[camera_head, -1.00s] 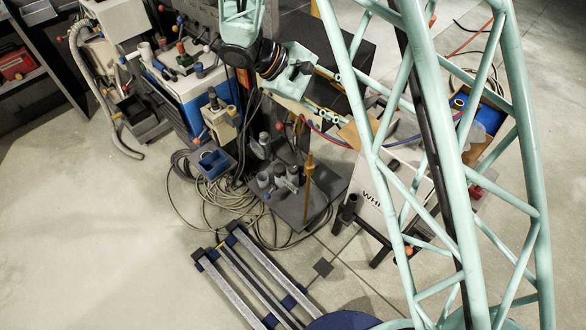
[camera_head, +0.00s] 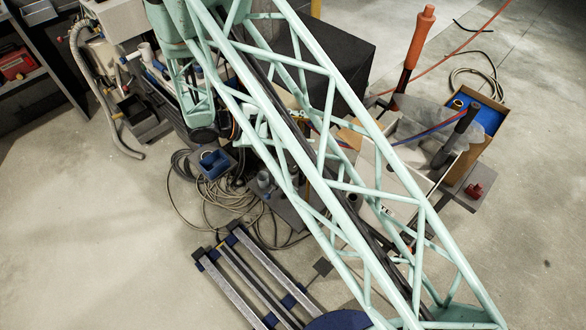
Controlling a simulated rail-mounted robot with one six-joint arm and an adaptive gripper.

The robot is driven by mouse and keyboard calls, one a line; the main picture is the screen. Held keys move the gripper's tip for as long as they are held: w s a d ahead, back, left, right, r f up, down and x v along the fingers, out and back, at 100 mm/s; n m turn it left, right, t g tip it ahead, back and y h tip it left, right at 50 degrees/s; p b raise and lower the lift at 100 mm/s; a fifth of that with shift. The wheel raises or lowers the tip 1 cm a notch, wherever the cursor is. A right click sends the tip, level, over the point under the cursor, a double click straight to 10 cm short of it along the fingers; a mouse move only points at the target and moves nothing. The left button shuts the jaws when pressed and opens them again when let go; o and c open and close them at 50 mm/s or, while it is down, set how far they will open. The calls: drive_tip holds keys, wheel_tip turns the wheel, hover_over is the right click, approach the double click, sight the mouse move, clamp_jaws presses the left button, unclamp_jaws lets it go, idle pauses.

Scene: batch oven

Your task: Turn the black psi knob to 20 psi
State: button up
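I cannot make out the black psi knob, or any dial or psi scale, in the head view. My teal lattice arm crosses the picture from lower right to upper left and covers much of the middle. Its forearm bends down at the upper left to a dark round joint. My gripper is mostly hidden behind the arm's lattice, with only teal and dark parts showing through. I cannot see its fingertips, whether it is open, or whether it touches anything.
A black box (camera_head: 335,55) stands at the top middle. A crate with blue inside (camera_head: 480,118) and an orange-handled tool (camera_head: 418,45) are at the right. A small blue bin (camera_head: 213,164) sits by coiled cables. A metal rail frame (camera_head: 232,275) lies below. Floor at lower left is clear.

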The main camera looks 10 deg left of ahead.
drive_tip(key=s+a+f+n+t, duration=0.1)
drive_tip(key=a+f+n+t, duration=0.2)
drive_tip(key=f, duration=0.5)
drive_tip(key=s+a+f+n+t, duration=0.2)
drive_tip(key=a+f+n, duration=0.1)
drive_tip(key=a+f, duration=0.35)
drive_tip(key=s+d+f+n+t+y, duration=0.1)
drive_tip(key=s+f+n+t+y, duration=0.1)
drive_tip(key=f+n, duration=0.3)
drive_tip(key=s+d+f+n+t+y, duration=0.1)
drive_tip(key=s+f+n+t+y, duration=0.2)
drive_tip(key=f, duration=0.7)
drive_tip(key=n+t+y, duration=0.1)
drive_tip(key=n+y, duration=0.1)
drive_tip(key=n, duration=0.1)
drive_tip(key=shift+s+f+b, duration=0.25)
drive_tip(key=shift+f+b, duration=0.15)
drive_tip(key=shift+w, duration=0.15)
drive_tip(key=shift+b+x, duration=1.5)
drive_tip(key=shift+x, duration=5.25)
drive_tip(key=c, duration=0.8)
